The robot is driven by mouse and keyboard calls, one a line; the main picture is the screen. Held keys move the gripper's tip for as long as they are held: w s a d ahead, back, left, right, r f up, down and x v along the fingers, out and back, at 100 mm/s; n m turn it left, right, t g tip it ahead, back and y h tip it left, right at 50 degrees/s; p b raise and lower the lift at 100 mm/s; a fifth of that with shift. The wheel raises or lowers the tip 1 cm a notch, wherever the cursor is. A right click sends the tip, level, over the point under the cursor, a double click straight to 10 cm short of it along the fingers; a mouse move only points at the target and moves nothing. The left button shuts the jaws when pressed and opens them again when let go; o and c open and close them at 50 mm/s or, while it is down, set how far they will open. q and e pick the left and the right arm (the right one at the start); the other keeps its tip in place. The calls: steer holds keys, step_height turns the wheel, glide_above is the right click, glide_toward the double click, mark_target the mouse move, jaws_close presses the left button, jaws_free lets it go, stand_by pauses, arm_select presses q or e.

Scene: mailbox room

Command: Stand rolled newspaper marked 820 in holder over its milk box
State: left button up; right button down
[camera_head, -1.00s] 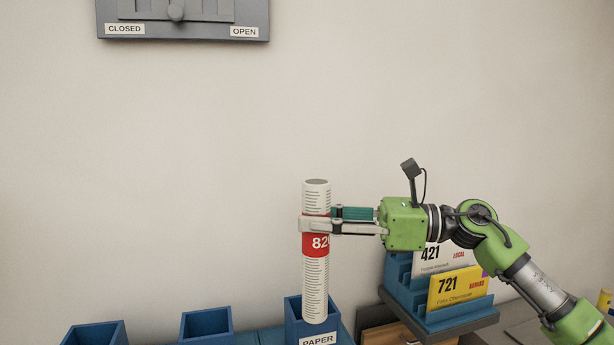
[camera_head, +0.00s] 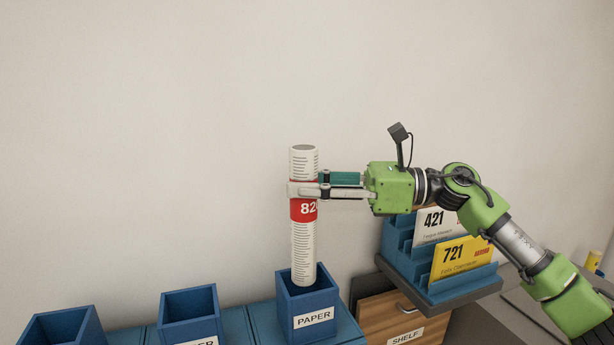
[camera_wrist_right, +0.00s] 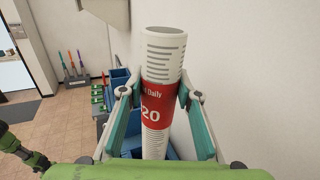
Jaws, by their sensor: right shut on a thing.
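The rolled newspaper (camera_head: 304,240) is white with a red band that reads 82 and a partly hidden digit. My right gripper (camera_head: 305,188) is shut on it around the red band and holds it upright. Its lower end is at the mouth of the rightmost blue holder (camera_head: 290,318), labelled PAPER; I cannot tell how deep it reaches or whether it touches. In the right wrist view the newspaper (camera_wrist_right: 158,110) stands between the two fingers, its band showing "Daily" and "20". The milk box number is not readable. My left gripper is not in view.
Two more blue holders stand to the left, one in the middle (camera_head: 190,318) and one at far left (camera_head: 62,330). A blue letter rack (camera_head: 400,250) with cards 421 and 721 stands at right, above a wooden SHELF box (camera_head: 385,318). The wall behind is bare.

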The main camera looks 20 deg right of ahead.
mark_target(307, 229)
steer(key=f, duration=0.1)
steer(key=f+b, duration=0.1)
steer(key=shift+s+f+b, duration=0.25)
steer(key=shift+f+b, duration=0.05)
steer(key=shift+f, duration=0.1)
step_height(307, 229, down, 4)
steer(key=b, duration=0.2)
steer(key=shift+r+b, duration=0.25)
steer(key=shift+b, duration=0.15)
steer(key=shift+f+b, duration=0.85)
steer(key=shift+f, duration=0.2)
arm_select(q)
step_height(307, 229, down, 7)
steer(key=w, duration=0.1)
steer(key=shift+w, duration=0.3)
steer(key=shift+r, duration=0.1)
arm_select(e)
steer(key=c, duration=1.4)
jaws_free()
steer(key=shift+c, duration=0.2)
